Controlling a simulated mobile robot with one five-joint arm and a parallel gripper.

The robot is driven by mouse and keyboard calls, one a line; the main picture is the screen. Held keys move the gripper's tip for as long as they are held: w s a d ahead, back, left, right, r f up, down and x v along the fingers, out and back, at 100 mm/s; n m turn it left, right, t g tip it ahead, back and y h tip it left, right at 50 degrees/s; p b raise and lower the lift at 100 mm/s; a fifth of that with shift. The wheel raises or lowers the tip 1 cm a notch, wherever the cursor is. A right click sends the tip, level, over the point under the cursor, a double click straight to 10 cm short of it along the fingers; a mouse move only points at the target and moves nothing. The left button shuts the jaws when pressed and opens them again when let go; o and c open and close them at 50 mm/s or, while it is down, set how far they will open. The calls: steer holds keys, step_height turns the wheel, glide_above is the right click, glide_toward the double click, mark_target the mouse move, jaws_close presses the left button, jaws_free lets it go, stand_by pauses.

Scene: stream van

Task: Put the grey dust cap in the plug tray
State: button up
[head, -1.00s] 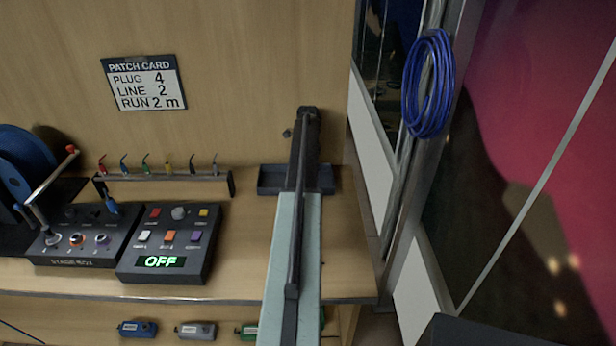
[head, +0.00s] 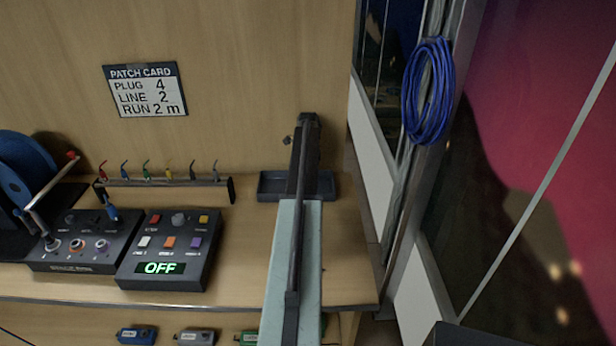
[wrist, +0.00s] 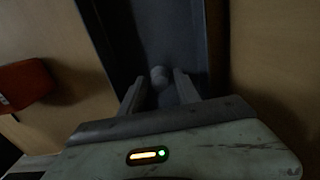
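The plug tray (head: 270,187) is a shallow dark blue-grey tray on the bench against the back panel, partly hidden behind my arm in the head view. In the wrist view, the tray (wrist: 188,25) lies below my gripper. The grey dust cap (wrist: 159,76), small and rounded, shows over the tray floor between the fingertips. My gripper (wrist: 160,80) has its fingers spread, with a gap on each side of the cap. Whether the cap rests on the floor is hard to tell in the dim light. The fingers are hidden in the head view.
A rack (head: 165,183) of coloured plugs stands left of the tray. A control box (head: 170,250) reading OFF and the stage box (head: 85,240) sit further left. The window wall bounds the right. A red object (wrist: 25,85) shows left in the wrist view.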

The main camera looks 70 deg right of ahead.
step_height(320, 180, up, 12)
steer(key=p, duration=1)
steer(key=shift+f+p, duration=0.25)
steer(key=shift+p, duration=0.1)
steer(key=w+a+n, duration=0.7)
steer(key=w+a, duration=0.6)
steer(key=a, duration=0.4)
steer(key=w+a+n, duration=0.6)
steer(key=w+a, duration=0.8)
steer(key=a, duration=0.3)
steer(key=w+a+n, duration=0.2)
steer(key=a+n, duration=0.2)
steer(key=a, duration=0.6)
steer(key=w+a+n, duration=0.2)
steer(key=a+n, duration=0.1)
steer(key=a, duration=0.6)
steer(key=s+a+n, duration=0.2)
steer(key=a+n, duration=0.4)
steer(key=a, duration=0.7)
steer(key=s+a+n, duration=0.2)
steer(key=a+n, duration=0.3)
steer(key=a, duration=0.7)
steer(key=shift+s+a+n, duration=0.2)
steer(key=shift+a+n, duration=0.2)
